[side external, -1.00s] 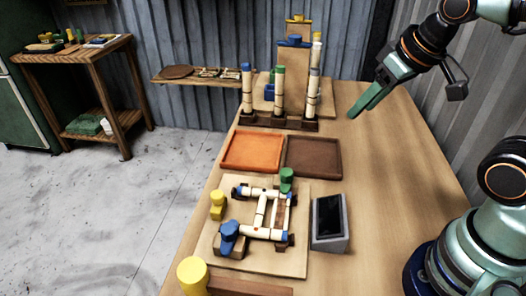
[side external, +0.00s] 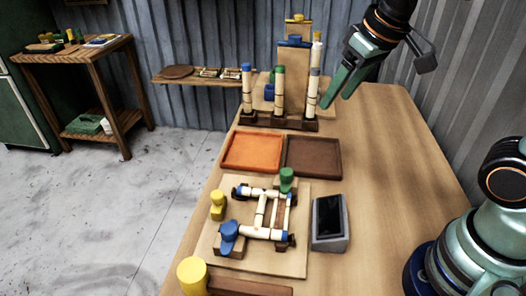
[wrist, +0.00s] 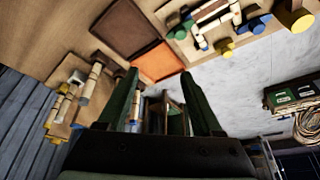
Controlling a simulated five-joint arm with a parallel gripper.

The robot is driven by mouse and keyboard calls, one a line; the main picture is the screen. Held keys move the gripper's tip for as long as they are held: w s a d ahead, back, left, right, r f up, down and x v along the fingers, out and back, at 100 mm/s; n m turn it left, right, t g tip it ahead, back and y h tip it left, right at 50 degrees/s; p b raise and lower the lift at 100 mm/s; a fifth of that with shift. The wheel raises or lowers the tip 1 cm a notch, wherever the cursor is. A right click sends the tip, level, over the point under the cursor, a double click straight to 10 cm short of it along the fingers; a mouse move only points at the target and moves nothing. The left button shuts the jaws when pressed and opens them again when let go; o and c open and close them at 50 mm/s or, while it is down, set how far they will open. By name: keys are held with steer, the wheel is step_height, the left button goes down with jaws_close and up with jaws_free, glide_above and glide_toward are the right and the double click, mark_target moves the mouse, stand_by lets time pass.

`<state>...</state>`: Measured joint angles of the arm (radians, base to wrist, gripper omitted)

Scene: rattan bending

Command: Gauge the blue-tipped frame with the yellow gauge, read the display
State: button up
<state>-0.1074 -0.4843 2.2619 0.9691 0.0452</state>
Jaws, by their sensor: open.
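The blue-tipped frame (side external: 262,211), pale rattan pieces with blue ends, lies on a wooden board (side external: 290,262) in the side external view. A large yellow knob (side external: 192,274), perhaps the gauge's handle, stands at the front edge, and a smaller yellow knob (side external: 217,204) is at the board's left. I cannot tell which is the yellow gauge. The display (side external: 328,216) is a grey box with a dark screen; no reading shows. My gripper (side external: 336,100) is open and empty, in the air right of the rattan rack. In the wrist view its fingers (wrist: 160,80) are spread.
Upright rattan poles with blue, green and pale tops stand in a dark rack (side external: 262,119) at the back. An orange tray (side external: 252,151) and a brown tray (side external: 313,156) lie between rack and board. The table's right side is clear.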

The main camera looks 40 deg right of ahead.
steer(key=w+a+f+n+g, duration=0.2)
steer(key=w+a+g, duration=0.1)
steer(key=w+a, duration=0.65)
steer(key=g, duration=0.2)
glide_toward(217, 194)
steer(key=shift+n, duration=0.4)
steer(key=f, duration=0.9)
steer(key=shift+s+a, duration=0.15)
steer(key=shift+s, duration=0.05)
steer(key=shift+r, duration=0.1)
jaws_close()
